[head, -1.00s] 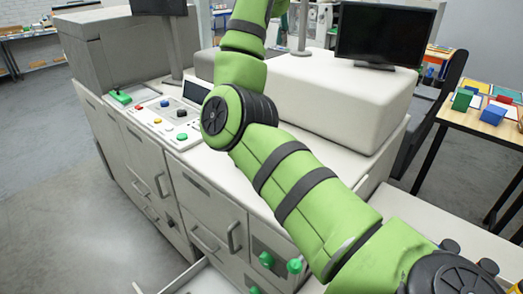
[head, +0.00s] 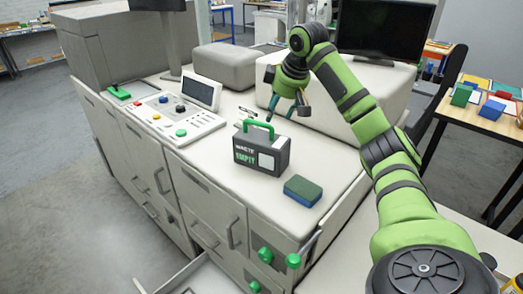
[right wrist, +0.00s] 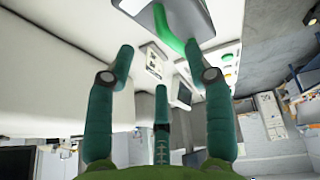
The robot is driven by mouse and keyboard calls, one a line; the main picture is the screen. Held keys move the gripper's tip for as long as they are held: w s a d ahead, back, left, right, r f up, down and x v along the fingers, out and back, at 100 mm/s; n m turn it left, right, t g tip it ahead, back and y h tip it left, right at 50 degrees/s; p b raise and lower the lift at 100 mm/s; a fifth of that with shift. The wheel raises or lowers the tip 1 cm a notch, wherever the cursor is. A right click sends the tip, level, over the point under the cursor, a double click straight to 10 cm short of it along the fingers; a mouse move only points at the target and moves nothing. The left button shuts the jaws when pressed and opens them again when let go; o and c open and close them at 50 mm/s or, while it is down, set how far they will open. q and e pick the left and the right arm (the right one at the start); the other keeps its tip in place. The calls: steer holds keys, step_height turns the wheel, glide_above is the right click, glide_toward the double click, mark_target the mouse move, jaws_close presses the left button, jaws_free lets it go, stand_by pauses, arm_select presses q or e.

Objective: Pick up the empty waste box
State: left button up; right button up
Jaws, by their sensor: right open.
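The waste box (head: 262,153) is a dark grey box with a green handle and a label reading WASTE EMPTY. It stands upright on the white machine top in the head view. My right gripper (head: 285,106) is open and empty, just above and behind the box's handle, apart from it. In the right wrist view, my right gripper's green fingers (right wrist: 150,90) are spread, and the green handle of the waste box (right wrist: 173,35) shows at the top, beyond the fingers. My left gripper is not in view.
A green and blue block (head: 302,190) lies right of the box. A control panel (head: 180,115) with coloured buttons and a small screen is to the left. A raised white housing (head: 345,105) is behind. An open drawer (head: 205,277) juts out below at the front.

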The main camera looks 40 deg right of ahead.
mark_target(272, 127)
steer(key=shift+w+a+f+p, duration=0.1)
steer(key=shift+f+p, duration=0.25)
steer(key=shift+f, duration=0.4)
steer(key=p+x, duration=0.3)
steer(key=x, duration=0.2)
steer(key=shift+f, duration=0.45)
jaws_close()
